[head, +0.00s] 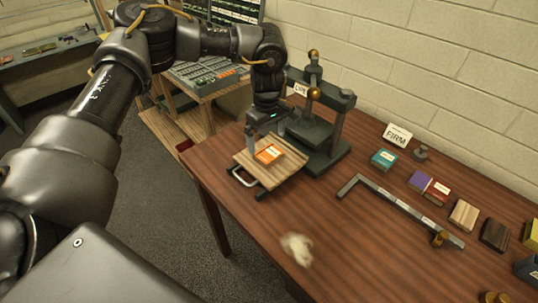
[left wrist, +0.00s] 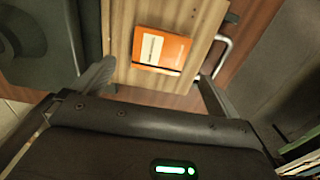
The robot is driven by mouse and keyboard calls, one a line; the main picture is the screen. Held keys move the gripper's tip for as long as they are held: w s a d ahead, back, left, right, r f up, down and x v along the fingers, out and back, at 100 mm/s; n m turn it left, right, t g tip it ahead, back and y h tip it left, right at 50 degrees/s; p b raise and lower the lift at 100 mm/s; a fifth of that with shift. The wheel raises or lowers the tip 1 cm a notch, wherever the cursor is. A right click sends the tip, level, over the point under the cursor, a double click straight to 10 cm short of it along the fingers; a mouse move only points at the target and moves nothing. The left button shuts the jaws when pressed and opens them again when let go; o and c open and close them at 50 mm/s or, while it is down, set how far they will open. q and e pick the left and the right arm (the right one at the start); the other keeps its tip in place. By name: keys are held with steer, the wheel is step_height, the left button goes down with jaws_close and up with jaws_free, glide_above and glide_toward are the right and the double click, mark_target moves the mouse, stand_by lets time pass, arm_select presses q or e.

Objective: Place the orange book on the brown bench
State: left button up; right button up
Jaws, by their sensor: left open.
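The orange book (head: 268,154) with a pale label lies flat on a light wooden board (head: 262,180) with a metal handle, at the left end of the brown bench (head: 325,215). In the left wrist view the orange book (left wrist: 160,50) shows whole on the board (left wrist: 200,14), beyond the fingers. My left gripper (head: 258,143) is over the board, just above the book. Its fingers (left wrist: 152,82) are spread apart with nothing between them. I cannot tell the exact gap between fingers and book. My right gripper is not in view.
A dark press (head: 318,120) stands right behind the board. A long metal bar (head: 400,205) lies across the bench, with several small books and blocks beyond it. A teal book (head: 384,158) is near the FIRM sign (head: 397,135).

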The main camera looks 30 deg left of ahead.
mark_target(269, 153)
arm_select(q)
steer(key=shift+s+d+f+p, duration=0.1)
steer(key=shift+f+p, duration=0.2)
steer(key=f, duration=0.1)
steer(key=f+p, duration=0.1)
steer(key=f, duration=0.1)
steer(key=shift+d+f, duration=0.2)
steer(key=shift+f, duration=0.55)
steer(key=c, duration=1.2)
steer(key=shift+o, duration=0.2)
steer(key=shift+r, duration=0.1)
